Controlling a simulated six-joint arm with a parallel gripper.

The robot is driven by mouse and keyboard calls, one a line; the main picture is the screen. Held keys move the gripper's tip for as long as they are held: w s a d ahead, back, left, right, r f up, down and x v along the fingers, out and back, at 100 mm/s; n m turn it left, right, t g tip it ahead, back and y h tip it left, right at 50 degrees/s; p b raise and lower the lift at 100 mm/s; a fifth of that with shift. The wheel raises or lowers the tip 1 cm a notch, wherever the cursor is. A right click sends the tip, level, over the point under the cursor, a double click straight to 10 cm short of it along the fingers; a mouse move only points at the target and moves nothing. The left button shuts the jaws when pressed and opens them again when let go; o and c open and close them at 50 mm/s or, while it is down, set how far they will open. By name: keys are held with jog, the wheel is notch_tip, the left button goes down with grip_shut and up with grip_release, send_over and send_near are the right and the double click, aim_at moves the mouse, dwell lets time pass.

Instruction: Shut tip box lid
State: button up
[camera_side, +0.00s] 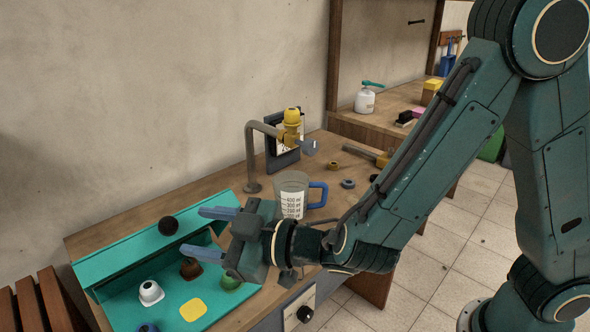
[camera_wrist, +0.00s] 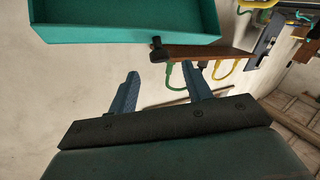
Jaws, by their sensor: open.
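A teal box or tray (camera_side: 120,305) lies at the left end of the wooden bench in the side view, with a long teal raised panel (camera_side: 110,252) along its back. I cannot tell whether this panel is the lid. A round black ball or knob (camera_side: 168,226) shows at the panel's upper edge. My gripper (camera_side: 207,232) is over the right end of the teal box, its two blue fingers apart and pointing left, with nothing between them. In the wrist view my gripper (camera_wrist: 160,72) is also open and empty, with a teal box-like shape (camera_wrist: 125,33) beyond its fingertips.
A measuring jug (camera_side: 293,187) with a blue handle stands close behind my gripper. A tap (camera_side: 250,150) rises behind it. Small rings lie further right.

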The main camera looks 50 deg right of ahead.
jog(key=shift+v, duration=2.4)
